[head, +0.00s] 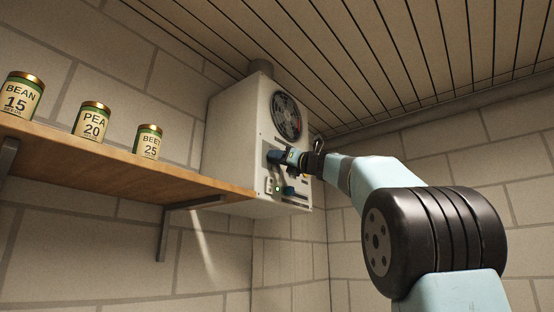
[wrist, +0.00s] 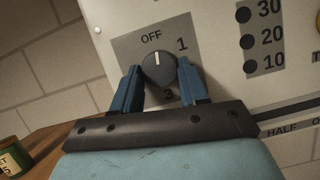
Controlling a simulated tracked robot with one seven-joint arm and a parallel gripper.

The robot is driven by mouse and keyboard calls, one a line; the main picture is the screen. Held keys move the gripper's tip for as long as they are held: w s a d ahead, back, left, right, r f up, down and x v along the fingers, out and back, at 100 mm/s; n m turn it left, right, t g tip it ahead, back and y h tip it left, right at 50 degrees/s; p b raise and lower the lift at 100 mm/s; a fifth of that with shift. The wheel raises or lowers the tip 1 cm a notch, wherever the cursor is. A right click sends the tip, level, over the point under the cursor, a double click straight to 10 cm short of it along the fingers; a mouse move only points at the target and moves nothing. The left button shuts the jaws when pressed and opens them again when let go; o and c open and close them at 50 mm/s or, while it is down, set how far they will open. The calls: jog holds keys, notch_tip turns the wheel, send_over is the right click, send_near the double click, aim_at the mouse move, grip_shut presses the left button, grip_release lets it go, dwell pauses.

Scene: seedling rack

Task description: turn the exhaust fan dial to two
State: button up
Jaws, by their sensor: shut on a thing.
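The exhaust fan dial (wrist: 159,68) is a round dark knob on a grey plate (wrist: 125,48) in the wrist view. Its white mark points up, toward OFF. The figure 1 is at its upper right. A figure below the dial, apparently a 3, is partly hidden by my gripper. No 2 shows; the right finger covers the plate's right side. My gripper (wrist: 162,84) is shut on the dial, one blue finger on each side. In the head view my gripper (head: 286,157) is against the front of the white fan box (head: 232,135) and hides the dial.
A round fan grille (head: 286,116) is above the dial. A wooden shelf (head: 110,160) at left holds seed tins (head: 92,122).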

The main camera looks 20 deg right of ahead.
jog(key=m+h, duration=0.2)
jog(key=m, duration=0.5)
jog(key=m+g+h, duration=0.1)
jog(key=m+h, duration=0.2)
jog(key=m, duration=0.4)
jog(key=r+m+h, duration=0.1)
jog(key=m+h, duration=0.2)
jog(key=m, duration=0.4)
jog(key=shift+s+a+g, duration=0.2)
jog(key=shift+a+g, duration=0.05)
jog(key=shift+g, duration=0.05)
jog(key=shift+w+d+m+g, duration=0.1)
jog(key=shift+m+g, duration=0.8)
jog(key=shift+m, duration=1.3)
